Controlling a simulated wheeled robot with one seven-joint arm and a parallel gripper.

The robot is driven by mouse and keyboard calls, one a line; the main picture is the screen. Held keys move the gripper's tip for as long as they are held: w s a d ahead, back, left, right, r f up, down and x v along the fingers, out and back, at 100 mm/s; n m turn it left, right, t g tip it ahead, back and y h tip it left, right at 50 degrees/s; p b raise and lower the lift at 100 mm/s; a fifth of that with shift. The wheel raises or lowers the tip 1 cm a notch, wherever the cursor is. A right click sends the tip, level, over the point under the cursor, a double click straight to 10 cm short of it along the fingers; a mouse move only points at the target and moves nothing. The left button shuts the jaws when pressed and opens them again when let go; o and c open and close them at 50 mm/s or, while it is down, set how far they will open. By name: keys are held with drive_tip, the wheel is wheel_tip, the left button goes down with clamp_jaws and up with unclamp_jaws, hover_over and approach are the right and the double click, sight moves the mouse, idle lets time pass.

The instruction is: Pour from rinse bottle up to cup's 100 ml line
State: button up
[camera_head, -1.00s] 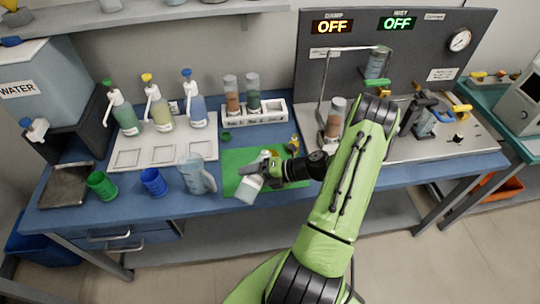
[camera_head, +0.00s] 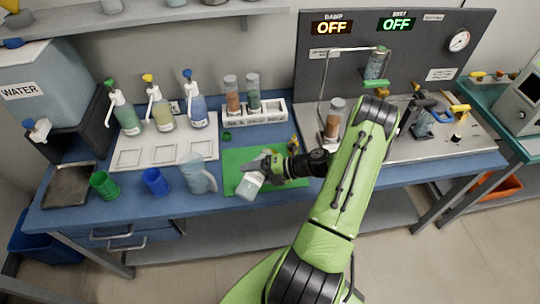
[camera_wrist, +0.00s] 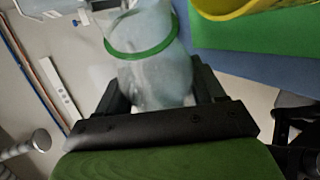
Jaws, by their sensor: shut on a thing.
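My gripper (camera_wrist: 160,92) is shut on a pale translucent container (camera_wrist: 158,75) with a green ring around it. The head view shows this container (camera_head: 250,185) tilted, over the front of the green mat (camera_head: 232,160); whether it is the rinse bottle or a cup I cannot tell. A pale blue jug (camera_head: 196,172) with a handle stands upright just left of the mat, apart from my gripper. No 100 ml line can be read. A green cup (camera_head: 103,185) and a blue cup (camera_head: 154,182) stand further left. A yellow curved rim (camera_wrist: 235,8) shows at the top right of the wrist view.
Several dispenser bottles, including a blue-capped one (camera_head: 193,108), stand behind on a white tray (camera_head: 195,151). A white rack (camera_head: 270,113) holds two tubes at the back. The panel (camera_head: 440,30) and its fixtures rise on the right. A little bare blue table shows around the jug.

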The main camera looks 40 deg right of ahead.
drive_tip(key=shift+d+r+m+y+p, duration=0.1)
drive_tip(key=shift+r+m+y+p, duration=0.25)
drive_tip(key=shift+p, duration=0.75)
idle(0.6)
